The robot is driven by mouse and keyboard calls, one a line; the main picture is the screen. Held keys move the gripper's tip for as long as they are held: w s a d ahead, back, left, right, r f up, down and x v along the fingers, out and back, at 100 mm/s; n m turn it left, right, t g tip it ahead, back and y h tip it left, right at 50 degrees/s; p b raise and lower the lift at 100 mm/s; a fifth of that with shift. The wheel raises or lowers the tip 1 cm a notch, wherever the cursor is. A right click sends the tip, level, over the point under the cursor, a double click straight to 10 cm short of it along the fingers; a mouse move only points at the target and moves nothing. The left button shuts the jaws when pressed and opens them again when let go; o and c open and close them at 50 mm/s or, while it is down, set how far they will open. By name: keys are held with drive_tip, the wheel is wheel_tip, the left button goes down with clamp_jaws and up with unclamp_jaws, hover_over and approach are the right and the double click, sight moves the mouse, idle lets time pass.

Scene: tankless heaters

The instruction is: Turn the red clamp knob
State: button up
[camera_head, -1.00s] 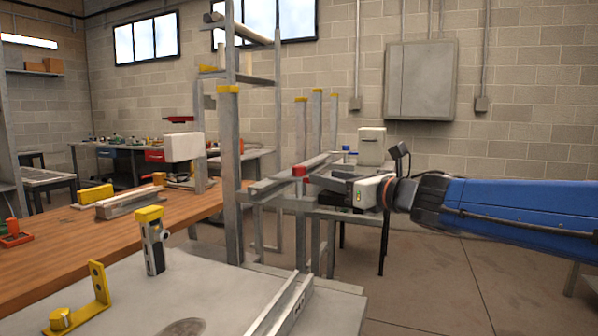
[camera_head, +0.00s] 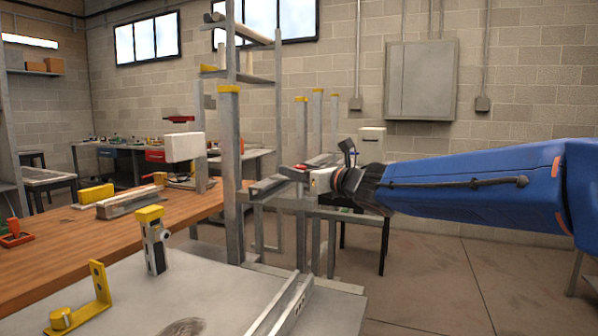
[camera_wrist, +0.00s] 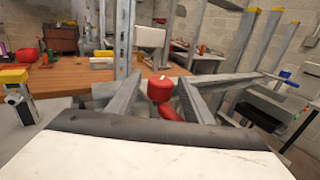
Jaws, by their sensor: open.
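The red clamp knob (camera_wrist: 160,88) shows in the wrist view, just above the middle of the picture, with another red part (camera_wrist: 170,112) below it. My gripper (camera_wrist: 160,83) is open. Its two grey fingers stand to the left and right of the knob, and a gap shows on each side. In the head view my gripper (camera_head: 291,173) reaches left to the grey metal frame. The knob is mostly hidden there by the fingers and cannot be made out clearly.
A grey upright post (camera_head: 230,170) with a yellow cap stands left of my gripper. The wooden workbench (camera_head: 150,235) lies left, with a grey table (camera_head: 130,310) in front. Several yellow-capped posts stand behind. The floor (camera_head: 450,265) at right is clear.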

drive_tip(key=c, duration=1.1)
drive_tip(key=shift+o, duration=0.2)
drive_tip(key=shift+n+g+y, duration=0.5)
drive_tip(key=shift+y, duration=0.1)
drive_tip(key=n+g+y, duration=0.2)
drive_tip(key=g, duration=0.1)
drive_tip(key=shift+w+d+f+n+g+y, duration=0.1)
drive_tip(key=shift+n+g+y, duration=0.2)
drive_tip(key=shift+n, duration=0.1)
drive_tip(key=n+g+y, duration=0.1)
drive_tip(key=n+g, duration=0.1)
drive_tip(key=g, duration=0.1)
drive_tip(key=n+g+y, duration=0.1)
drive_tip(key=n+g, duration=0.1)
drive_tip(key=g, duration=0.1)
drive_tip(key=n+g, duration=0.4)
drive_tip(key=g, duration=0.2)
drive_tip(key=shift+s+n+g+h, duration=0.15)
drive_tip(key=shift+n+g+h, duration=0.35)
drive_tip(key=shift+n+g, duration=0.75)
drive_tip(key=shift+s+n+g+h, duration=0.1)
drive_tip(key=shift+n+g+h, duration=0.55)
drive_tip(key=shift+g, duration=1.1)
